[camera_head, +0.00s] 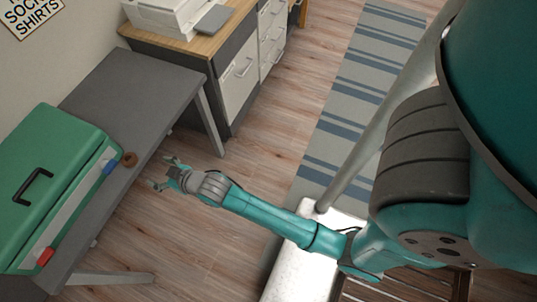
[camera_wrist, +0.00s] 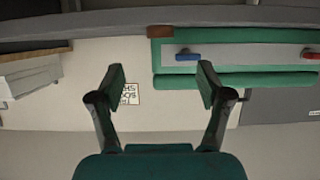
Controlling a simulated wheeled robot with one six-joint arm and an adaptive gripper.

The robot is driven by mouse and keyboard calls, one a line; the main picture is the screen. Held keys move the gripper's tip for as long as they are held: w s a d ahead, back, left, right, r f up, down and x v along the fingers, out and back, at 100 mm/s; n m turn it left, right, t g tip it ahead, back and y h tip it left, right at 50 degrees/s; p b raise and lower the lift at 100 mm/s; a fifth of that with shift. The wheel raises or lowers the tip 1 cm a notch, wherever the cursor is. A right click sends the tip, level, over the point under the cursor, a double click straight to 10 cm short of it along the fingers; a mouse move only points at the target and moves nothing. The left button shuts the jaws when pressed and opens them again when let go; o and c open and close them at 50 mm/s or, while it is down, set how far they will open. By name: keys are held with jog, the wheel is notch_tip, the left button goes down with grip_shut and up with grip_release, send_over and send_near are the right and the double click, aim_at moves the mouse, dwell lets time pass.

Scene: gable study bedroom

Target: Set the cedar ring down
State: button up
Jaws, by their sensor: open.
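The cedar ring (camera_head: 129,159) is a small brown ring on the grey table (camera_head: 140,95), near its front edge and close to the corner of the green case. In the wrist view the ring (camera_wrist: 160,31) shows edge-on as a brown strip. My gripper (camera_head: 160,173) is open and empty, just off the table's front edge, with a gap between it and the ring. In the wrist view my gripper's two fingers (camera_wrist: 161,80) stand wide apart with nothing between them.
The green case (camera_head: 50,165), with blue and red latches and a black handle, fills the table's near part. A drawer cabinet (camera_head: 235,85) with a white printer (camera_head: 170,15) stands beyond the table. The table's far part is bare. A striped rug (camera_head: 345,110) lies right.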

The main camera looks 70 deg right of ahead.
jog(key=s, duration=2.4)
jog(key=s+r+t, duration=0.1)
jog(key=s+r, duration=1)
jog(key=s, duration=0.4)
jog(key=shift+s+r, duration=0.35)
jog(key=shift+o, duration=0.5)
jog(key=shift+s+r, duration=0.2)
jog(key=shift+r, duration=0.1)
